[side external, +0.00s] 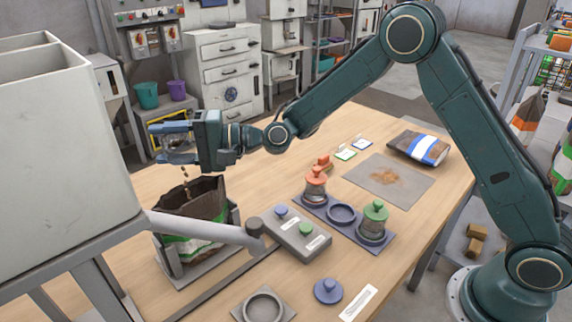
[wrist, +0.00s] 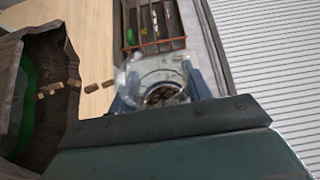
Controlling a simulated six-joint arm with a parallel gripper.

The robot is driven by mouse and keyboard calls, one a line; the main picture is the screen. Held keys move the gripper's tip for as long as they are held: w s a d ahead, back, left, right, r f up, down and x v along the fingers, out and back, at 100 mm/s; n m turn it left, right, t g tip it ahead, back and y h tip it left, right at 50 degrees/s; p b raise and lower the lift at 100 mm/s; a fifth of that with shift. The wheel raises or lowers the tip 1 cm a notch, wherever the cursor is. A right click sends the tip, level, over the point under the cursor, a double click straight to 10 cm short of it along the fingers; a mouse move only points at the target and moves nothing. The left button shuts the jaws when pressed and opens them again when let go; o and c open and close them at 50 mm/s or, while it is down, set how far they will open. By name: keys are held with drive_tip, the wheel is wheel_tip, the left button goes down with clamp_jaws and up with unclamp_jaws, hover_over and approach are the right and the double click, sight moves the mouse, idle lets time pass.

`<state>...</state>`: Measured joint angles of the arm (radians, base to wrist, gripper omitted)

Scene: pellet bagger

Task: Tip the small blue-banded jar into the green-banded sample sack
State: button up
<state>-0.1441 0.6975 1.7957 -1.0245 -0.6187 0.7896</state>
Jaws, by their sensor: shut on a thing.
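My gripper (side external: 166,142) is shut on a small clear jar (side external: 180,146) and holds it tipped on its side above the sample sack. Its band is hidden. In the wrist view the jar (wrist: 160,80) sits between the fingers with brown pellets inside. Several pellets (side external: 185,183) are falling from its mouth toward the sack; the stream (wrist: 75,87) also shows in the wrist view. The green-banded sack (side external: 190,250) stands open in a grey holder below the jar, and it is at the left of the wrist view (wrist: 28,95).
A rack (side external: 352,228) holds an orange-lidded jar (side external: 316,186), an empty blue ring (side external: 341,214) and a green-lidded jar (side external: 373,222). A blue lid (side external: 327,291) lies at the front, near a grey ring (side external: 263,306). A button box (side external: 297,234) and a grey pipe (side external: 195,231) are beside the sack.

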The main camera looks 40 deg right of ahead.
drive_tip(key=shift+s+r+n, duration=0.1)
drive_tip(key=shift+n, duration=0.4)
drive_tip(key=shift+a, duration=0.1)
drive_tip(key=m, duration=0.1)
drive_tip(key=m+g, duration=0.1)
drive_tip(key=m, duration=0.1)
drive_tip(key=shift+w+a+r, duration=0.1)
drive_tip(key=shift+w, duration=0.1)
drive_tip(key=m, duration=0.1)
drive_tip(key=m+g+h, duration=0.1)
drive_tip(key=m, duration=0.2)
drive_tip(key=shift+w+d+g+h, duration=0.3)
drive_tip(key=shift+w+m, duration=0.1)
drive_tip(key=shift+m, duration=0.4)
